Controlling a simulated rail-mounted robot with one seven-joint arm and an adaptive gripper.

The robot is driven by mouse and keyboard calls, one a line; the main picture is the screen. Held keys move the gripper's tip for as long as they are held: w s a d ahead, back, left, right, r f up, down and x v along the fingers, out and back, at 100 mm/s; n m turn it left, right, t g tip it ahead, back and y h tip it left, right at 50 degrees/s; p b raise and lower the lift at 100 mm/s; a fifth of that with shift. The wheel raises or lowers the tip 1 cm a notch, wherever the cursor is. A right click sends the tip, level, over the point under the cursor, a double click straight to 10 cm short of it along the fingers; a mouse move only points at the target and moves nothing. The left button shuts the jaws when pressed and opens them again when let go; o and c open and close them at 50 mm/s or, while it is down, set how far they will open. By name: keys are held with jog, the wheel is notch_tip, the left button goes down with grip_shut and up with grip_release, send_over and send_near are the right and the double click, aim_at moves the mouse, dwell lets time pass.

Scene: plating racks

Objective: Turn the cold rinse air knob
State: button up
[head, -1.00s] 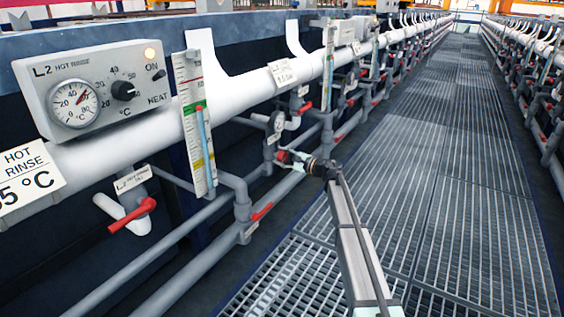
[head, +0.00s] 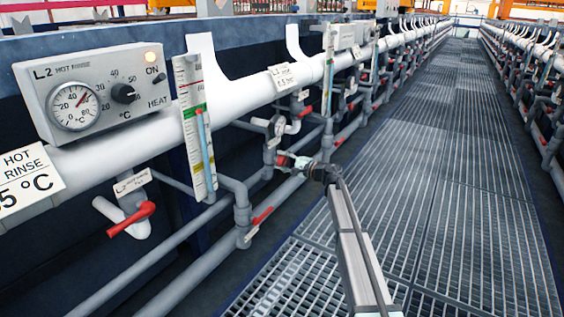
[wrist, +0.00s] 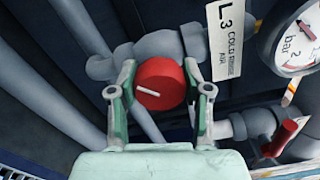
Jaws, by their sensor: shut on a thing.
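The cold rinse air knob (wrist: 158,83) is round and red, with a white pointer line lying close to horizontal in the wrist view. It sits on a grey pipe valve beside a tag (wrist: 228,40) reading L3 COLD RINSE AIR. My gripper (wrist: 161,84) has one finger on each side of the knob and is shut on it. In the head view my gripper (head: 301,162) reaches from the walkway to the low pipes, where only a little red of the knob (head: 282,160) shows.
A bar pressure gauge (wrist: 295,40) and a red-handled valve (wrist: 283,136) are close on the right of the wrist view. Grey pipes (wrist: 75,75) run at left. In the head view, a hot rinse control box (head: 95,92) is nearer, and the grated walkway (head: 440,190) is clear.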

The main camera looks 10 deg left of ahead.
jog(key=shift+a, duration=0.1)
jog(key=o, duration=1.2)
jog(key=shift+c, duration=0.2)
jog(key=v, duration=1.2)
